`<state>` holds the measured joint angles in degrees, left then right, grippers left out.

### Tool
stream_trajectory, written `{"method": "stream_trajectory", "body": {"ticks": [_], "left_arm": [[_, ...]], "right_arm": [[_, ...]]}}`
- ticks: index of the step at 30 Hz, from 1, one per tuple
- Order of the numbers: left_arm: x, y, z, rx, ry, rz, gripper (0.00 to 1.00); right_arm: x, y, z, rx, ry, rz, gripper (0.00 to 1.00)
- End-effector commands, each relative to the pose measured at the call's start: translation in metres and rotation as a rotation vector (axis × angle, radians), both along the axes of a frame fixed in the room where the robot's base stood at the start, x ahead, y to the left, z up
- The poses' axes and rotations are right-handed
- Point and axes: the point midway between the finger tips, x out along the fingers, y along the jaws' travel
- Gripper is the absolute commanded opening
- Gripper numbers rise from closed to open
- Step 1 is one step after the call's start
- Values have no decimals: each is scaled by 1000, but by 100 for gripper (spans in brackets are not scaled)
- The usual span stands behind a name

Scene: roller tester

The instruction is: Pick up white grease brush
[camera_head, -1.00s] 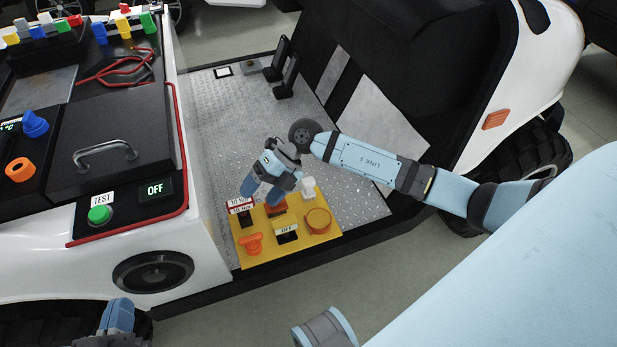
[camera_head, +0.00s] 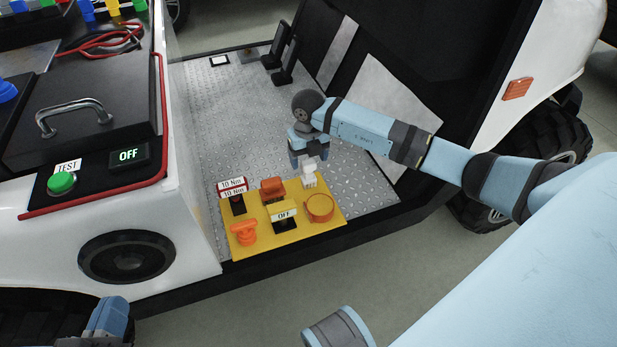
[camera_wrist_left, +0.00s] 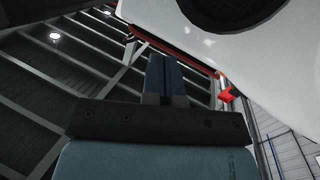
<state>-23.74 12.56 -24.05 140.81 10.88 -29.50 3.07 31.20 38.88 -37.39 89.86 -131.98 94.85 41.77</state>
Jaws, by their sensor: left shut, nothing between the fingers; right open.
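The white grease brush (camera_head: 309,173) stands upright at the far right corner of the yellow board (camera_head: 265,250). Only a small white upper part of it shows clearly. My right gripper (camera_head: 310,160) is open and points down right above the brush; its fingertips are close to the brush top, and I cannot tell whether they touch it. My left gripper (camera_head: 108,318) is at the lower left, away from the board, shut and empty. Its closed fingers also show in the left wrist view (camera_wrist_left: 166,75).
Black pedals (camera_head: 284,62) stand behind. The metal floor (camera_head: 235,110) is mostly clear.

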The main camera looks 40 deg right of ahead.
Motion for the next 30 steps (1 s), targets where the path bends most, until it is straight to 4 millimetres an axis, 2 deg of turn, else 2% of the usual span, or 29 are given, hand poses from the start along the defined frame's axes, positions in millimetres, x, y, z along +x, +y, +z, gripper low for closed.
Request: {"method": "stream_trajectory", "body": {"ticks": [4,7,12,20,23,27,28,30], "left_arm": [[1,0,-6,11,2,-4,0],[3,1,-15,31,-1,-10,0],[12,7,-11,89,-102,-5,0],[15,8,-2,101,-138,-4,0],[14,8,-3,100,-134,-4,0],[14,8,-5,99,-130,-3,0],[13,7,-5,99,-129,-3,0],[13,7,-6,99,-126,-4,0]], "right_arm": [[0,0,-10,1,1,0,74],[1,-1,-25,1,1,0,74],[2,-1,-50,1,2,0,74],[2,-2,-53,1,-1,1,74],[2,-2,-53,1,-1,1,56],[2,-2,-53,1,0,1,24],[2,-2,-53,1,0,1,20],[2,-2,-53,1,-1,1,20]]}}
